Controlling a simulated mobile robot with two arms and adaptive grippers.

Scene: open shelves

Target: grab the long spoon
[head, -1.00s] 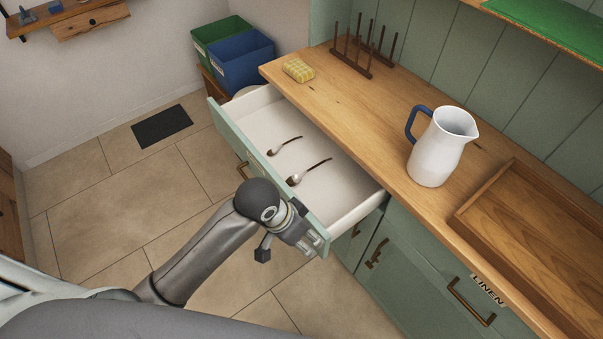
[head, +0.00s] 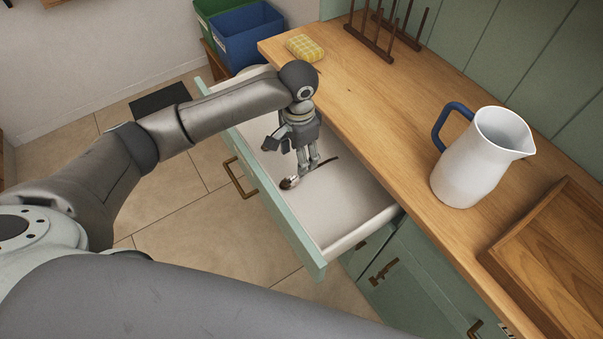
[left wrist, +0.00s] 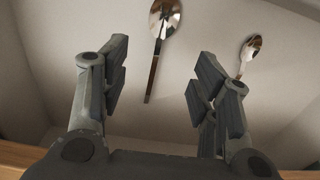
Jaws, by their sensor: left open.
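The long spoon (head: 289,183) lies in the open drawer (head: 345,208), its metal bowl toward the drawer front and its dark handle toward the counter. My left gripper (head: 308,168) points down into the drawer over its handle, open and empty. In the left wrist view the long spoon (left wrist: 155,52) shows its bowl at the top and its handle running down between my open fingers (left wrist: 160,82). A smaller spoon (left wrist: 250,46) lies to its right there; in the head view my gripper and arm hide it. My right gripper is not in view.
The wooden counter (head: 385,115) overhangs the drawer's back side. On it stand a white pitcher (head: 470,165) with a blue handle, a yellow sponge (head: 304,47), a dark peg rack (head: 370,40) and a wooden tray (head: 530,240). The drawer's right part is clear.

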